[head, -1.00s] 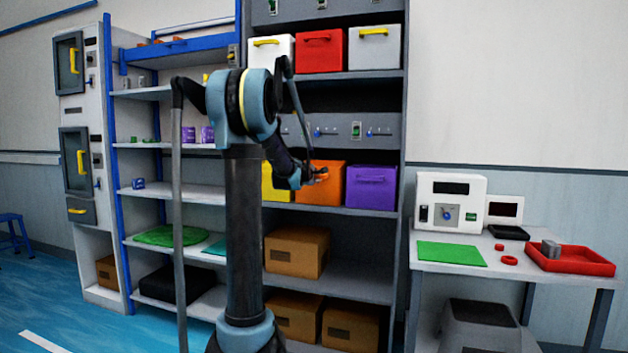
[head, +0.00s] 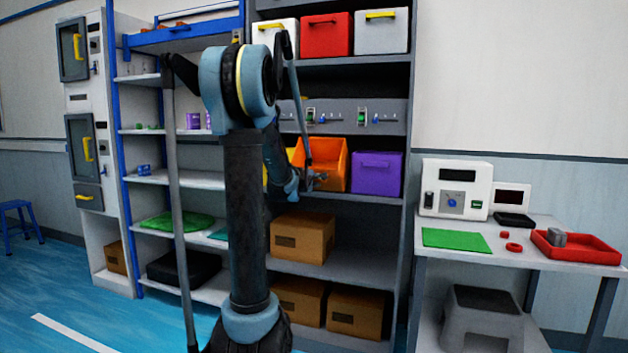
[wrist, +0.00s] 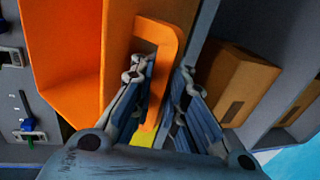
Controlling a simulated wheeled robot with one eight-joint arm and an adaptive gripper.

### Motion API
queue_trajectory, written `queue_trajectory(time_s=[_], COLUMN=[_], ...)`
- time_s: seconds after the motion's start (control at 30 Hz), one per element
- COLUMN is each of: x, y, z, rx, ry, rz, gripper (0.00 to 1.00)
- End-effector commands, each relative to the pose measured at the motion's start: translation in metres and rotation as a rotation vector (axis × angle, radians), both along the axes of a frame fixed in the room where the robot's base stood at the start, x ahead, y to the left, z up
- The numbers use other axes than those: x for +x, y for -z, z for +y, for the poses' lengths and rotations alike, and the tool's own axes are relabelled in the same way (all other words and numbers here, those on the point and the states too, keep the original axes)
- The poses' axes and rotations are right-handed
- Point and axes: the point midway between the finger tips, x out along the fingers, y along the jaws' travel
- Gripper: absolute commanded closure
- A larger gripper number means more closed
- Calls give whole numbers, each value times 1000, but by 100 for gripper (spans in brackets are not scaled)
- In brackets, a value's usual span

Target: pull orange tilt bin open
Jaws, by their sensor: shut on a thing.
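The orange tilt bin (head: 326,153) is tilted forward on the middle shelf, and its open inside shows in the head view. In the wrist view the bin (wrist: 62,60) fills the upper left, with its orange loop handle (wrist: 168,42) on the front face. My gripper (head: 316,181) is at the lower front of the bin. In the wrist view my gripper (wrist: 162,75) has its fingers on either side of the handle, shut on it. The exact finger contact is partly hidden.
A purple bin (head: 376,173) stands close on the right. A yellow bin, mostly hidden by my arm, is on the left. A panel with switches (head: 350,117) is above.

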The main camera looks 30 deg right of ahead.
Motion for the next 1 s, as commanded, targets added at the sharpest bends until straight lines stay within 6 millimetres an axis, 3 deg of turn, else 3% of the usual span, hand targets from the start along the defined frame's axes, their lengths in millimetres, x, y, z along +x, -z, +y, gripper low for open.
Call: queue_trajectory(time_s=[0.63,0.7,1.0], x=[-3,-3,-2], y=[8,8,8], z=[4,4,4], rx=[2,2,2], ry=[0,0,-1], rz=[-2,-2,0], gripper=[100,79,79])
